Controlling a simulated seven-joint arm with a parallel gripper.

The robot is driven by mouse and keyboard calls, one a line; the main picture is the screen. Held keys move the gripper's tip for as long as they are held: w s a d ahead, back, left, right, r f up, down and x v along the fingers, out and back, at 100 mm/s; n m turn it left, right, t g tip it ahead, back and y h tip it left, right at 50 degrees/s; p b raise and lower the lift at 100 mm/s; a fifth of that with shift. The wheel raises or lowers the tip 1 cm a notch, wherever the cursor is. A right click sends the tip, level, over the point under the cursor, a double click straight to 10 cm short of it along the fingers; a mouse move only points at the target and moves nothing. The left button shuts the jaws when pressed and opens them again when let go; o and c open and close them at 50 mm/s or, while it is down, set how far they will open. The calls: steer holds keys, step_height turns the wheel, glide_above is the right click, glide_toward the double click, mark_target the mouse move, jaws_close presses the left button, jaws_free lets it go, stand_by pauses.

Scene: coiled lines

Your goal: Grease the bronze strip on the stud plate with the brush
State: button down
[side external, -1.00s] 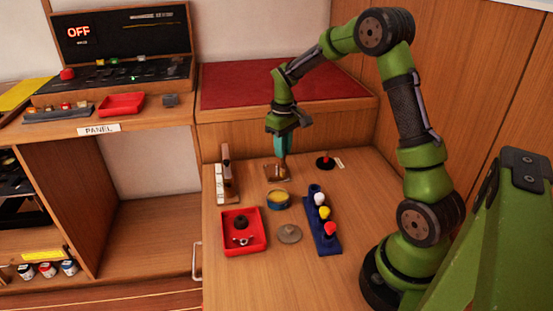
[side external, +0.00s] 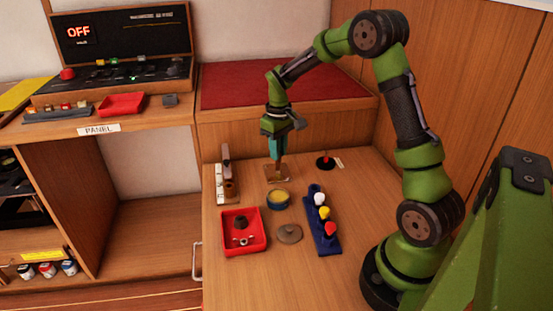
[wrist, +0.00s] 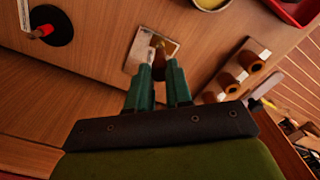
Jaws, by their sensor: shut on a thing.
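The stud plate (side external: 288,179) lies flat on the wooden bench; in the wrist view it is a pale metallic plate (wrist: 140,48) ahead of my fingers. A small golden-bronze patch shows on it, partly hidden by the brush, so I cannot make out the whole strip. My gripper (side external: 276,155) is above the plate, pointing down, shut on the brush (wrist: 158,66), which is mostly hidden between the green fingers. The brush's lower end is over or on the plate; I cannot tell whether it touches. An open blue tin (side external: 278,204) holds yellow grease in front of the plate.
A wooden block with white labels (side external: 226,180) stands left of the plate. A black disc with a red peg (side external: 325,161) is to the right. A red tray (side external: 227,249), a grey lid (side external: 289,233) and a blue rack with coloured knobs (side external: 328,244) are in front. The bench's front is clear.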

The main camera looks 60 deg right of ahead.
stand_by(0.3)
steer(key=shift+w+a, duration=0.5)
steer(key=shift+w, duration=0.05)
steer(key=shift+a, duration=0.1)
steer(key=shift+w+a+f, duration=0.1)
steer(key=shift+w+a, duration=0.2)
steer(key=shift+w, duration=0.1)
stand_by(0.3)
steer(key=shift+s+d, duration=0.5)
steer(key=shift+s, duration=0.05)
steer(key=shift+s+d, duration=0.1)
steer(key=shift+s+d, duration=0.4)
steer(key=shift+d, duration=0.05)
